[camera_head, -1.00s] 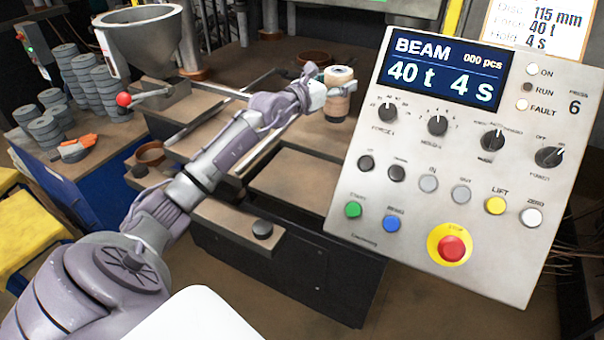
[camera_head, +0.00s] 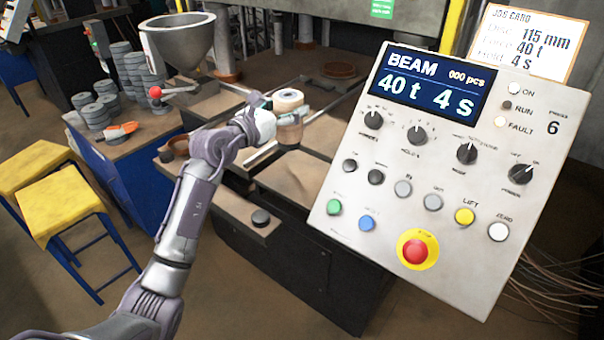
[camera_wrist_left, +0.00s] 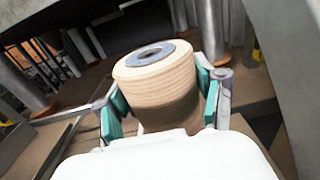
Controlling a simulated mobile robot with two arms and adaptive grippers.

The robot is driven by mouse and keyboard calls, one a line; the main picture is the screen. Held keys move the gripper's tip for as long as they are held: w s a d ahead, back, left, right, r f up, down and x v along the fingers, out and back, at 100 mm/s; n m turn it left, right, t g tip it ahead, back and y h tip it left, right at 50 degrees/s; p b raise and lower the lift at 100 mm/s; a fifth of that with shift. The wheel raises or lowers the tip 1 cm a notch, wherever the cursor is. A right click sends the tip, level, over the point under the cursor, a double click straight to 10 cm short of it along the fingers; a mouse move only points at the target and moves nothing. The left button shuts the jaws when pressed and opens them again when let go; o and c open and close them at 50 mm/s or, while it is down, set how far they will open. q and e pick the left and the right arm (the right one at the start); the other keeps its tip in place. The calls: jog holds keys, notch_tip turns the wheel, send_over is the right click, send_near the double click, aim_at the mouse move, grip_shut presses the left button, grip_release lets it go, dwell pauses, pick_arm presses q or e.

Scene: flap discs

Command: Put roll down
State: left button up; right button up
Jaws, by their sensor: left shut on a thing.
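The roll (camera_head: 288,103) is a pale, banded cylinder with a grey ring around its top hole. In the head view it is upright at my left gripper (camera_head: 272,112), over the press's brown work surface. In the left wrist view the roll (camera_wrist_left: 158,80) stands between the teal-padded fingers of my left gripper (camera_wrist_left: 165,108), which are shut on its sides. The roll's underside is hidden, so I cannot tell whether it touches the surface. My right gripper is not in view.
The control panel (camera_head: 440,180) fills the right side. A metal hopper (camera_head: 180,45) stands behind my left arm. Stacks of grey discs (camera_head: 130,70) are on the blue bench at left. A black puck (camera_head: 261,217) lies on the front ledge. Yellow stools (camera_head: 70,205) stand at left.

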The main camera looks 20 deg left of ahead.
aim_at(302, 125)
pick_arm(q)
jog(key=d, duration=0.1)
jog(key=d+r, duration=0.1)
jog(key=d, duration=0.1)
jog(key=shift+s+d+r+h, duration=0.1)
jog(key=shift+s+d+h, duration=0.1)
jog(key=shift+h, duration=0.1)
notch_tip(302, 125, down, 10)
jog(key=shift+m+p, duration=0.3)
jog(key=shift+p, duration=0.05)
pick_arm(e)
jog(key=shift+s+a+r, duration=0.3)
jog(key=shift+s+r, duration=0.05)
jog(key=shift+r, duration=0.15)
pick_arm(q)
jog(key=shift+s+d, duration=0.1)
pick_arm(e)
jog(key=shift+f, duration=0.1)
pick_arm(q)
jog(key=o, duration=1.6)
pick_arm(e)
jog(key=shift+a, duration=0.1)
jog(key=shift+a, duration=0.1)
